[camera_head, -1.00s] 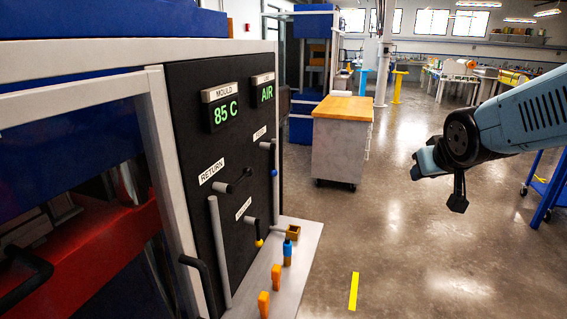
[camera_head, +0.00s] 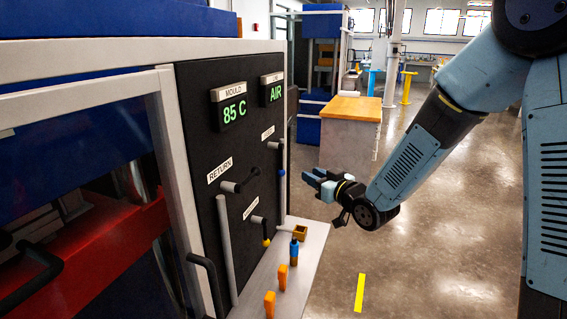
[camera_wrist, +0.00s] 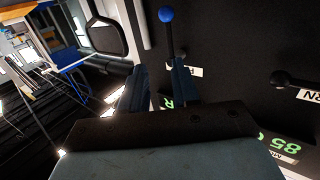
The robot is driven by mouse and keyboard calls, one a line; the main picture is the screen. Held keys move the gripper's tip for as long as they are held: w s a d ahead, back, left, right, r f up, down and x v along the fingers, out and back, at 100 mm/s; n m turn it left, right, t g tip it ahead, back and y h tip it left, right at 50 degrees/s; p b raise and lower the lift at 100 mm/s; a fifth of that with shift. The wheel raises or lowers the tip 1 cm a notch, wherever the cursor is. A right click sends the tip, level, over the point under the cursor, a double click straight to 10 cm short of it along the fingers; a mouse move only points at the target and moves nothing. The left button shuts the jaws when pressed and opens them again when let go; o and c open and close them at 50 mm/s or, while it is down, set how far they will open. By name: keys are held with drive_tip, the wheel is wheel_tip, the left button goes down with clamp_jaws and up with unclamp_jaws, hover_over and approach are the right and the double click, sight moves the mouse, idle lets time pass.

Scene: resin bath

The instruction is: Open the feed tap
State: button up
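On the black panel (camera_head: 198,88) in the head view, a blue-tipped lever (camera_head: 282,172) hangs down at the right edge, below a label too small to read. A black lever (camera_head: 238,187) sits by the RETURN label, and a yellow-tipped lever (camera_head: 266,241) hangs below another unreadable label. My gripper (camera_head: 312,180) is just right of the blue-tipped lever, fingers toward the panel. In the wrist view my open fingers (camera_wrist: 158,66) show nothing between them. The blue tip (camera_wrist: 166,14) is beyond them, its pivot partly hidden near the right finger. I cannot tell if they touch.
A wood-topped cabinet (camera_head: 350,108) stands behind my gripper.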

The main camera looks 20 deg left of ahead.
sight(282, 162)
drive_tip(key=shift+y, duration=0.4)
drive_tip(key=x, duration=0.9)
drive_tip(key=s+x, duration=0.1)
drive_tip(key=x, duration=0.4)
drive_tip(key=shift+w+a+f, duration=0.15)
drive_tip(key=shift+a+f, duration=0.1)
drive_tip(key=shift+a, duration=0.3)
drive_tip(key=shift+c, duration=0.5)
clamp_jaws()
